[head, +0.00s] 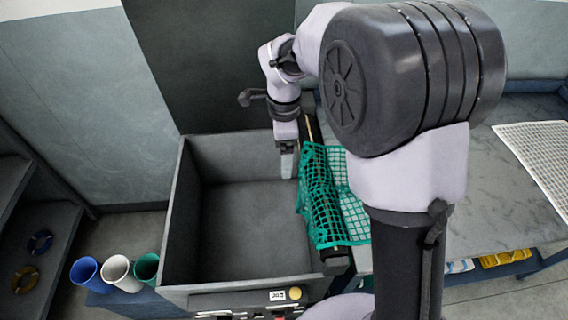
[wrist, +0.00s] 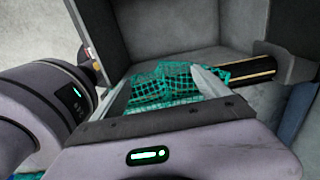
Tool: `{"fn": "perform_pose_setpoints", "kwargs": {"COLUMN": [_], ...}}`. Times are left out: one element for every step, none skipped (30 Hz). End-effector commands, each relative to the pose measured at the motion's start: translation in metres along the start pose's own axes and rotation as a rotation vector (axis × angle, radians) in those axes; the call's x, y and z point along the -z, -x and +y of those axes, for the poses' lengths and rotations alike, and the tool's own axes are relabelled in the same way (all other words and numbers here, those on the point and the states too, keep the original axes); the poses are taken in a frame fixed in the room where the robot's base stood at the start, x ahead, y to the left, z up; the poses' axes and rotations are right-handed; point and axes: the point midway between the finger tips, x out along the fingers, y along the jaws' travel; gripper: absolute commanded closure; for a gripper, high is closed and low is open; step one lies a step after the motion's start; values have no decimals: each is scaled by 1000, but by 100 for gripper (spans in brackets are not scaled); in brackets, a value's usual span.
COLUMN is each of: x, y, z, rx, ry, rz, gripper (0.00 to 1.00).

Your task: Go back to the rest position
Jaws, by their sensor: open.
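My gripper (head: 288,160) points down at the right wall of the grey open bin (head: 172,225), near its back corner in the head view. In the wrist view my gripper's fingers (wrist: 165,92) stand apart with nothing held between them. A green net (head: 322,200) drapes over a dark bar along the bin's right side and partly onto the table. The net (wrist: 160,85) also shows beyond the fingers in the wrist view. My arm hides part of the table and the area behind the net.
A grey table (head: 485,190) stands at the right with a white mesh sheet (head: 540,150) on it. Blue, white and green cups (head: 117,272) stand left of the bin. A shelf (head: 40,235) at far left holds small rings. The bin's inside looks empty.

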Motion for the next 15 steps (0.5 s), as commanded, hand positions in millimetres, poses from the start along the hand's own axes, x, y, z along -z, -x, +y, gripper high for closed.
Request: {"fn": "perform_pose_setpoints", "kwargs": {"x": [0,0,0,0,0,0,0,0,0,0,1,3,7,11,18], "y": [14,19,24,27,30,32,33,33,33,34,35,42,52,64,83], "z": [0,0,0,0,0,0,0,0,0,0,1,6,11,19,36], "rx": [3,2,1,1,0,-1,-1,-1,-1,0,3,15,31,54,95], "ry": [0,0,0,1,0,0,0,0,0,1,7,29,61,107,190], "rz": [0,0,0,-1,-1,-1,-1,0,0,-1,-2,-8,-16,-25,-38], "gripper": [13,13,13,13,13,13,13,13,13,13,13,13,13,13,13]}}
